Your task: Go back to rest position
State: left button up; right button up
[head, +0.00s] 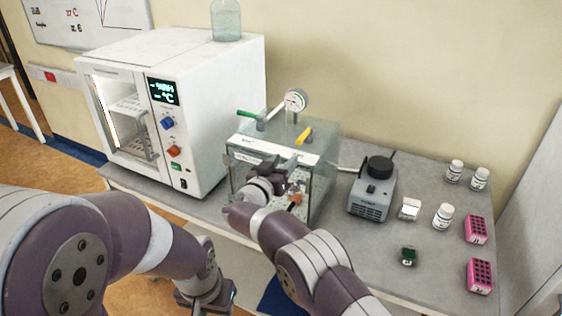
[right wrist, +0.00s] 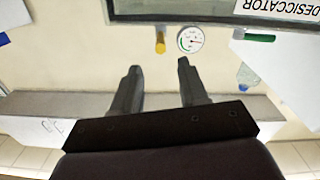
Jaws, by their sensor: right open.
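My right gripper (head: 268,168) is in front of the glass desiccator box (head: 314,198) on the bench in the head view. Its jaws are small and partly hidden by my own arm there. In the right wrist view my right gripper (right wrist: 159,66) shows two dark fingers held apart with nothing between them. It is open and empty.
A white oven (head: 215,110) stands left of the desiccator. A grey device with a black top (head: 371,200), white bottles (head: 443,216), pink racks (head: 480,275) and a small dark green item (head: 408,256) stand to the right. A gauge (head: 295,100) tops the desiccator. Bare bench (head: 350,255) lies at front.

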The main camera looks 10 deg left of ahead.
jog(key=s+a+f+n+g+y, duration=0.2)
jog(key=a+f+y, duration=0.4)
jog(key=f, duration=0.1)
jog(key=s+d+f+n+g+y+b, duration=0.1)
jog(key=s+d+f+n+g+y, duration=0.2)
jog(key=s+f+g, duration=0.35)
jog(key=s+d+r+m+g+h+b, duration=0.1)
jog(key=s+d+m+g+h+b, duration=0.2)
jog(key=s+d, duration=2.6)
jog(key=shift+d+g, duration=1.3)
jog(key=shift+g, duration=0.85)
